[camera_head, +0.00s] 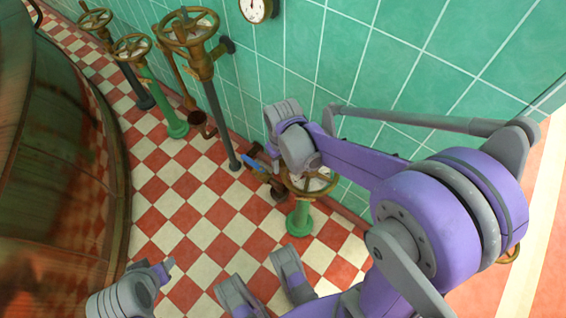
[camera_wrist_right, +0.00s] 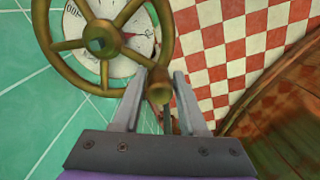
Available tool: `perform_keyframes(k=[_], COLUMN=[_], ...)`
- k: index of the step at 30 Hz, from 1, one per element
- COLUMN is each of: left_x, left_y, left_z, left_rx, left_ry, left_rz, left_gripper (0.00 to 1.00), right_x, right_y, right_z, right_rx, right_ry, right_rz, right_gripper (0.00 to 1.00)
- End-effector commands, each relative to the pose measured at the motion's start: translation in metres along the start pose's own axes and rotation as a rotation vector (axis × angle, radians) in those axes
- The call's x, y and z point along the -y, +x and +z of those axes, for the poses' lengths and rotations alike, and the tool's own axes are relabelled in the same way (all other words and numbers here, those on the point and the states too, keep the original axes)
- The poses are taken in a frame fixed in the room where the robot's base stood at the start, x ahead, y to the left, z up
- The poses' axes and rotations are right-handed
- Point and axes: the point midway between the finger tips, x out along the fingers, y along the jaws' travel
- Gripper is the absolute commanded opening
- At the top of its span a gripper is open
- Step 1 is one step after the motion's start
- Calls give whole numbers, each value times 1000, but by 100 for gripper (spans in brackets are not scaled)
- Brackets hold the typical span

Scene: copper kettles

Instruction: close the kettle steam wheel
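A brass spoked handwheel with a white dial behind it (camera_wrist_right: 100,44) fills the upper left of the right wrist view. A knob handle stands out from its rim. My right gripper (camera_wrist_right: 161,78) is open, with one grey finger on each side of this knob. A small gap seems to show beside the knob, and firm contact cannot be made out. What looks like the same wheel (camera_head: 318,184) sits on a green post in the head view, partly covered by my right arm. My right fingers are not clear there.
Several other brass handwheels, including a large one (camera_head: 187,27), stand on posts along the teal tiled wall (camera_head: 350,45). A gauge (camera_head: 256,9) hangs above. A big copper kettle (camera_head: 55,170) fills the left. The checkered floor (camera_head: 190,200) between is open.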

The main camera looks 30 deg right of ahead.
Motion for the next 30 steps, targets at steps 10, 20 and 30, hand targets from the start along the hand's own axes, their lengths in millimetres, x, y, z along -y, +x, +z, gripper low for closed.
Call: perform_keyframes(k=[10, 20, 30], left_x=[0, 0, 0], left_y=[0, 0, 0], left_z=[0, 0, 0], left_rx=[0, 0, 0], left_ry=[0, 0, 0], left_rz=[0, 0, 0], left_gripper=[50, 50, 50], right_x=[0, 0, 0], right_y=[0, 0, 0], right_z=[0, 0, 0], right_rx=[0, 0, 0], right_ry=[0, 0, 0], right_rz=[0, 0, 0], right_gripper=[0, 0, 0])
